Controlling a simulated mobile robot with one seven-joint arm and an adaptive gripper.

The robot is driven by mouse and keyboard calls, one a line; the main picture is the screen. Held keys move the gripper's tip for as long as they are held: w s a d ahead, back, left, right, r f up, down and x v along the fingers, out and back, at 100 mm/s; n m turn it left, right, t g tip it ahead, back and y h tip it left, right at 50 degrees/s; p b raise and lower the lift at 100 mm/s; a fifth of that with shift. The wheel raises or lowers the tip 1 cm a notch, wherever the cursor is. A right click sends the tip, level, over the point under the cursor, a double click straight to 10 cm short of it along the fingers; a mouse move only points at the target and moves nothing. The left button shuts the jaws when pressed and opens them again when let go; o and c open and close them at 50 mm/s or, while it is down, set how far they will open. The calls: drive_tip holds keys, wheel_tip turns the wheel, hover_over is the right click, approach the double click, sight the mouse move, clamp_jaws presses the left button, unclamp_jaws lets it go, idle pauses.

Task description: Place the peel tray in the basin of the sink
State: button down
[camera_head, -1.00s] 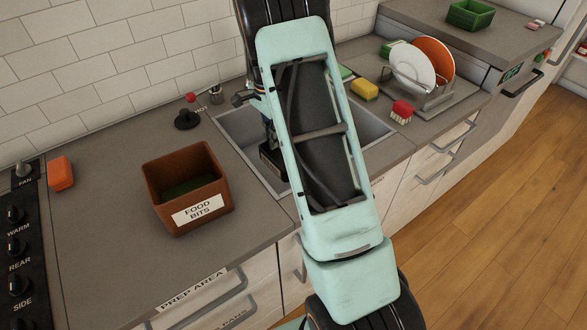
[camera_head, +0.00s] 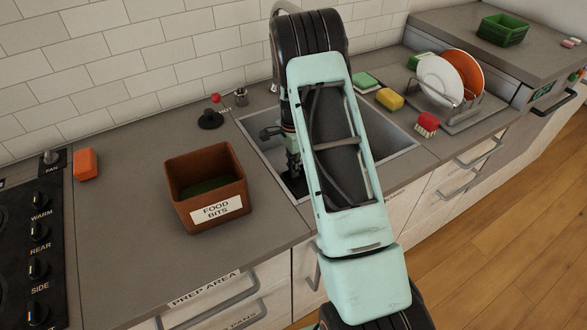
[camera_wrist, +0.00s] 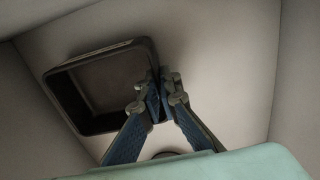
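The peel tray (camera_wrist: 112,85) is a dark, shallow rectangular tray with a raised rim. In the wrist view it is inside the pale grey sink basin (camera_wrist: 225,60), at or close above the floor; I cannot tell if it touches. My gripper (camera_wrist: 162,95) has its blue fingers closed together at the tray's right wall, seemingly pinching it. In the head view my gripper (camera_head: 293,168) reaches down into the left part of the sink (camera_head: 398,138). My arm hides much of the basin and most of the tray there.
A brown food bits bin (camera_head: 208,187) stands on the counter left of the sink. A black stopper (camera_head: 210,119) is behind it. A yellow sponge (camera_head: 390,99), a red brush (camera_head: 427,123) and a dish rack (camera_head: 460,108) with plates are to the right.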

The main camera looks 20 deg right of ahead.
drive_tip(key=c, duration=2.6)
unclamp_jaws()
drive_tip(key=shift+f, duration=0.15)
drive_tip(key=o, duration=0.4)
drive_tip(key=shift+o, duration=0.2)
wheel_tip(320, 180, up, 12)
drive_tip(key=shift+r, duration=0.25)
